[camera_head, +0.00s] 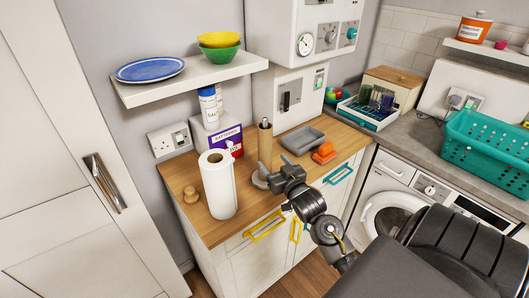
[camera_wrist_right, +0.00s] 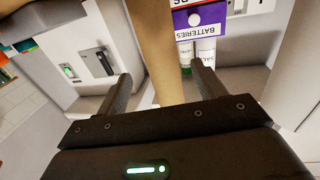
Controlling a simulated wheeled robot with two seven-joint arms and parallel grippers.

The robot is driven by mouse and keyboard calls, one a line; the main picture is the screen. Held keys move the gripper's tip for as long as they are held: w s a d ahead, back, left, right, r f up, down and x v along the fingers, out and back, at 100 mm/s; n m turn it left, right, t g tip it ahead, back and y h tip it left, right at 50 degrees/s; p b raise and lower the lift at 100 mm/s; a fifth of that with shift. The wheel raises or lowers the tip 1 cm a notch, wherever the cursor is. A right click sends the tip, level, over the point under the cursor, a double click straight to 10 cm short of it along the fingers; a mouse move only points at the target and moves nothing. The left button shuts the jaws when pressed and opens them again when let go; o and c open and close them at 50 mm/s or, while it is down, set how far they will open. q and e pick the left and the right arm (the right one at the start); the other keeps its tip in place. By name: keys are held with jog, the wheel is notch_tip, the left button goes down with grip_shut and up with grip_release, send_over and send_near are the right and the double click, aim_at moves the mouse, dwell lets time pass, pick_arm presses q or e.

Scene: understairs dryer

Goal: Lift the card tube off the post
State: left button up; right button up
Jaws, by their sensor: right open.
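The card tube (camera_head: 265,146) is a brown cylinder standing upright on the counter, behind the white paper roll. A small tip, likely the post's, shows at its top; the rest of the post is hidden inside. My right gripper (camera_head: 271,172) is open, low at the front of the tube. In the right wrist view the tube (camera_wrist_right: 155,45) appears in the gap between the two fingers of my right gripper (camera_wrist_right: 163,85); I cannot tell whether either finger touches it. My left gripper is not in view.
A purple-and-white batteries box (camera_head: 222,140) is behind. A grey tray (camera_head: 302,140) and orange object (camera_head: 324,153) lie to the right. A shelf (camera_head: 190,80) overhangs at upper left.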

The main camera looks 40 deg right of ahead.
aim_at(268, 158)
jog(key=shift+w+d, duration=0.1)
jog(key=shift+w, duration=0.3)
jog(key=p+x, duration=0.2)
jog(key=x, duration=0.2)
jog(key=shift+w+r, duration=0.1)
jog(key=shift+w, duration=0.5)
jog(key=shift+s, duration=0.1)
jog(key=c, duration=1)
